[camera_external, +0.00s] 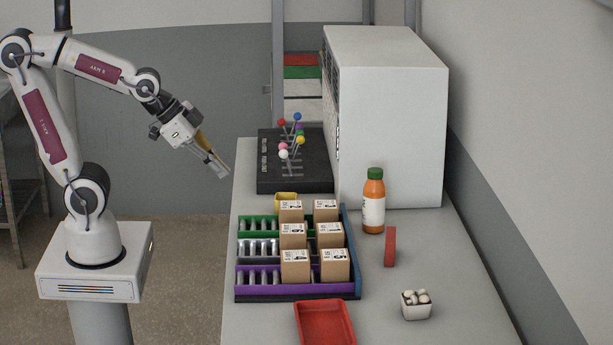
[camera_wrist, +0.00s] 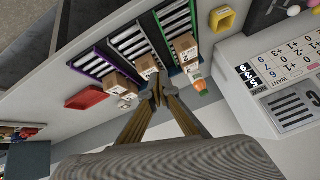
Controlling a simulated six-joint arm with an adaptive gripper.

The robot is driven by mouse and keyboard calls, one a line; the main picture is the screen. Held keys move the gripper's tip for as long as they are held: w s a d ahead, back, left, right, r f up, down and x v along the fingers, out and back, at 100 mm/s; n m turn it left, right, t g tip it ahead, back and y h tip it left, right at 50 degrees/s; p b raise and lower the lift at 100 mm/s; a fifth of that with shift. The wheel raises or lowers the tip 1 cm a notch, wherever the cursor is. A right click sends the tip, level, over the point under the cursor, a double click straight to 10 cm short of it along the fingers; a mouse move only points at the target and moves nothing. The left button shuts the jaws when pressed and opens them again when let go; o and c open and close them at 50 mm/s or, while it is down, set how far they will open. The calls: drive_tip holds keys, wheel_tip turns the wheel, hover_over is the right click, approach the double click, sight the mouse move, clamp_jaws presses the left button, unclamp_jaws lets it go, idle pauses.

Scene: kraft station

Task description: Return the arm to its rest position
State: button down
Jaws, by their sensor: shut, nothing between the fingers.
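My gripper (camera_external: 217,167) is shut and empty. In the external view it hangs in the air left of the table's far left edge, pointing down and to the right, apart from everything on the table. In the wrist view the closed fingertips (camera_wrist: 156,92) appear in front of the table, with several cardboard boxes behind them. My arm is raised and bent, reaching out from its white base.
The table (camera_external: 400,280) bears a roller rack (camera_external: 268,293) with several cardboard boxes, a black board (camera_external: 285,181) with coloured knobs, an orange bottle (camera_external: 373,205), a red tray (camera_external: 323,322), a red block (camera_external: 390,246) and a small white container (camera_external: 415,309). A white cabinet (camera_external: 395,120) stands behind.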

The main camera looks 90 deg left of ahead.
drive_tip(key=s+d+r+n+g, duration=0.1)
drive_tip(key=s+d+n+g, duration=0.1)
drive_tip(key=s, duration=0.8)
drive_tip(key=shift+s+d+r+n+h, duration=0.15)
drive_tip(key=shift+s+d+n+h, duration=0.15)
drive_tip(key=shift+s+d+n, duration=0.15)
